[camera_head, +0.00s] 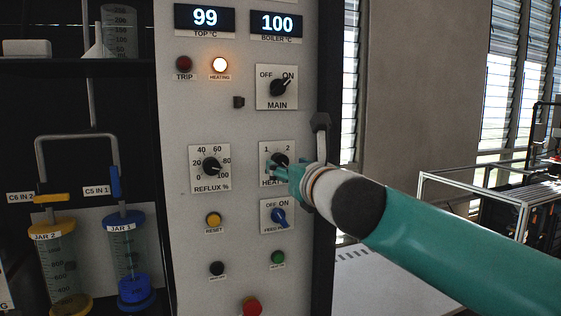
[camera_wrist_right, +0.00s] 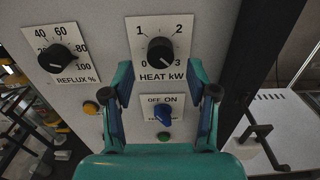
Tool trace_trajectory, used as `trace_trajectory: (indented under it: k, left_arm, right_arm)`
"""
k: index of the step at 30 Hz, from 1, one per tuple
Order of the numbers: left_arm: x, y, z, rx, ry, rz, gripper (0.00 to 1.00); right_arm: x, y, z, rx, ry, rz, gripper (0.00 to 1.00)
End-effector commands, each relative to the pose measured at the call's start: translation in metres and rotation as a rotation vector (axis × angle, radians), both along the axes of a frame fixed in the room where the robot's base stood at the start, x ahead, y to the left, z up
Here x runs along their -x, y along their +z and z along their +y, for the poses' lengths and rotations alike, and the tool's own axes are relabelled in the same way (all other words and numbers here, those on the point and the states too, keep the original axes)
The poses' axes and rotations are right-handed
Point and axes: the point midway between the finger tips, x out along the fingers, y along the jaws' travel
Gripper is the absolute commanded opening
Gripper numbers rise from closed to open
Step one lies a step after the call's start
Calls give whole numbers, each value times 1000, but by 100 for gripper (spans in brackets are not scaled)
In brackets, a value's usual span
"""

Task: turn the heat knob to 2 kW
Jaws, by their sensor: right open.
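The heat knob (camera_wrist_right: 160,51) is a black dial on a white plate (camera_wrist_right: 182,24) marked 0 to 3 and "HEAT kW". In the head view the heat knob (camera_head: 280,159) is partly hidden behind my right gripper (camera_head: 279,169). In the wrist view my right gripper (camera_wrist_right: 161,72) is open, with one teal finger on each side of the lower part of the heat plate. Nothing is between the fingers except the view of the panel, and I cannot tell whether they touch it. My left gripper is not in view.
The reflux knob (camera_head: 211,167) is left of the heat knob, the main switch (camera_head: 278,88) above, and the blue feed switch (camera_head: 279,216) below. The heating lamp (camera_head: 220,65) is lit. A dark handle (camera_head: 321,123) sticks out at the panel's right edge.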

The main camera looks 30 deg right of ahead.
Motion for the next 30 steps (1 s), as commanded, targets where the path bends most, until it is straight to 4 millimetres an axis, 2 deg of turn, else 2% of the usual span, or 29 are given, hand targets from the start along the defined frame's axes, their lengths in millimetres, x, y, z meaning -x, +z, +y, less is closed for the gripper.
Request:
trace_trajectory:
  k: [6,23,24,26,30]
  left_arm:
    - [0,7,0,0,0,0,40]
    - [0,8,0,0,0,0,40]
    - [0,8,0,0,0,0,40]
    - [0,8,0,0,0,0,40]
    - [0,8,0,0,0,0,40]
  right_arm:
    - [-31,0,-8,0,-2,3,58]
    - [-39,0,-10,1,-1,0,58]
    - [-39,0,-10,1,-2,0,57]
    - [-38,0,-10,1,-2,0,47]
    - [-38,0,-11,1,-2,0,23]
